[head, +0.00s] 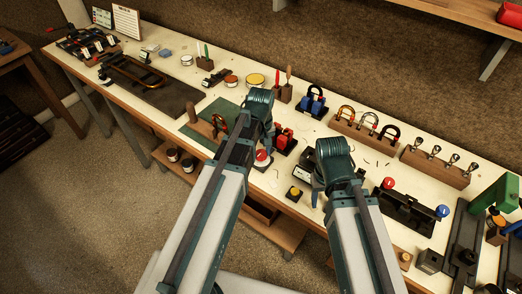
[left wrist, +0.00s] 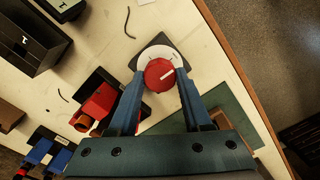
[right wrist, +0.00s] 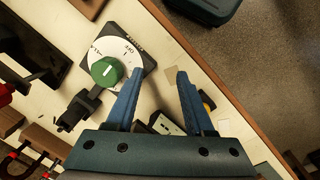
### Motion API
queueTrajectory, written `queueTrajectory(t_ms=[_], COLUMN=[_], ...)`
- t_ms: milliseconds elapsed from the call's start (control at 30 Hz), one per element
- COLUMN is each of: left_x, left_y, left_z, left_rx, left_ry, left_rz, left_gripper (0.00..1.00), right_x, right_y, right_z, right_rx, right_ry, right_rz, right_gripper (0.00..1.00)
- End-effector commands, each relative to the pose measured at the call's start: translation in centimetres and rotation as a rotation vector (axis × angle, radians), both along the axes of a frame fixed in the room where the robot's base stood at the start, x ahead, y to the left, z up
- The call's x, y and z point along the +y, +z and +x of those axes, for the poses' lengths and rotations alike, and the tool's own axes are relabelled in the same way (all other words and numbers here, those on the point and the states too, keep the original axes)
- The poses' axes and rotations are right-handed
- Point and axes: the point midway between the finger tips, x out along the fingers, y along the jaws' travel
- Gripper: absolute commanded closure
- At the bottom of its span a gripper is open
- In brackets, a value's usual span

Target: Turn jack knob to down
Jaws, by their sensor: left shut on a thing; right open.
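A red round knob with a white pointer line (left wrist: 160,75) sits on a white dial on a dark base (left wrist: 176,52). I take it for the jack knob; its label is not readable. It also shows in the head view (head: 262,155). My left gripper (left wrist: 158,79) is shut on this knob, one finger on each side. In the left wrist view the pointer line slants to the upper right. My right gripper (right wrist: 160,74) is open and empty.
A red device (left wrist: 98,106) stands close left of my left fingers, and a green mat (head: 222,110) lies nearby. A yellow button box (head: 294,193) is near the bench front edge. Horseshoe-shaped pieces in a wooden rack (head: 360,130) stand behind my right arm.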

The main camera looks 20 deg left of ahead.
Motion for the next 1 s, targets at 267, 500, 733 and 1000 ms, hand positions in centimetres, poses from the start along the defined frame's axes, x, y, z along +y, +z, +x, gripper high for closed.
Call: queueTrajectory(t_ms=[267,500,733,1000], left_x=[0.00,0.00,0.00,0.01], left_y=[-0.01,-0.01,0.00,0.00], left_z=[0.00,0.00,0.00,-0.01], left_rx=[0.000,0.000,0.000,0.000], left_ry=[0.053,0.059,0.059,0.058], left_rz=[0.000,0.000,0.000,0.000], left_gripper=[1.00,1.00,0.42,0.21], right_x=[0.00,0.00,0.00,0.00], right_y=[-0.01,-0.01,0.00,0.00], right_z=[0.00,0.00,0.00,0.00], right_rx=[0.000,0.000,0.000,0.000], right_ry=[0.000,0.000,0.000,0.000], right_rz=[0.000,0.000,0.000,0.000], right_gripper=[0.47,0.47,0.47,0.47])
